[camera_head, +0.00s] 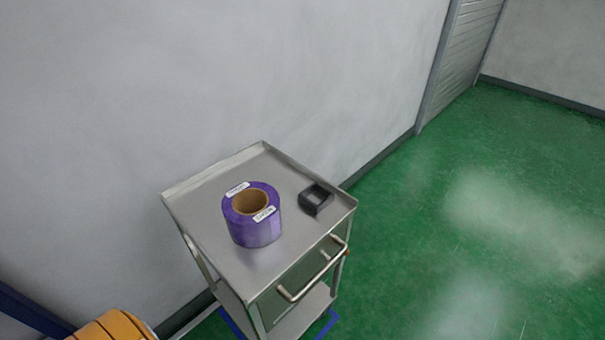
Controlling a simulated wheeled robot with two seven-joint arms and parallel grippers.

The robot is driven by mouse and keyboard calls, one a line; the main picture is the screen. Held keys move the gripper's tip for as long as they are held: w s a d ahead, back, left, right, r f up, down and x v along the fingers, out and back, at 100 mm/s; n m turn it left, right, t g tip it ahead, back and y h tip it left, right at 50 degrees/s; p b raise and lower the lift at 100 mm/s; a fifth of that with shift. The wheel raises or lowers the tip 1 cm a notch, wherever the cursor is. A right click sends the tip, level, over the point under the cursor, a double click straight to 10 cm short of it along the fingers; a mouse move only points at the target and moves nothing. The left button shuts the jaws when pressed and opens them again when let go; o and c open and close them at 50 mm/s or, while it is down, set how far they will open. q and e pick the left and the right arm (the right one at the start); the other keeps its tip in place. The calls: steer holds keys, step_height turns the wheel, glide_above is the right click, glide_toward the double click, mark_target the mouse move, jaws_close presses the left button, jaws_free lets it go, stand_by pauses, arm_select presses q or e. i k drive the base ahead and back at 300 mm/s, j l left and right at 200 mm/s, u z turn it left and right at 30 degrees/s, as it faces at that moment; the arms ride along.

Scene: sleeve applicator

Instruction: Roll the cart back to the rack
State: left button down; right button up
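A metal cart (208,242) stands against the grey wall, with a flat, rimmed top tray and a lower shelf. Its bar handle (315,276) is on the side facing the lower right. A purple roll (256,229) with a cardboard core and white labels stands on the tray. A small black square holder (316,199) sits on the tray to the right of the roll. No rack can be made out. Neither of my grippers is in view, and nothing is seen touching the handle.
Blue tape (327,324) marks the floor around the cart's base. An orange ribbed object (115,328) and a dark blue bar (32,312) are at the lower left. The green floor (470,230) to the right is clear. A grey shutter door (463,60) is at the back.

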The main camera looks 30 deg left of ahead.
mark_target(275, 291)
steer(key=u, duration=0.95)
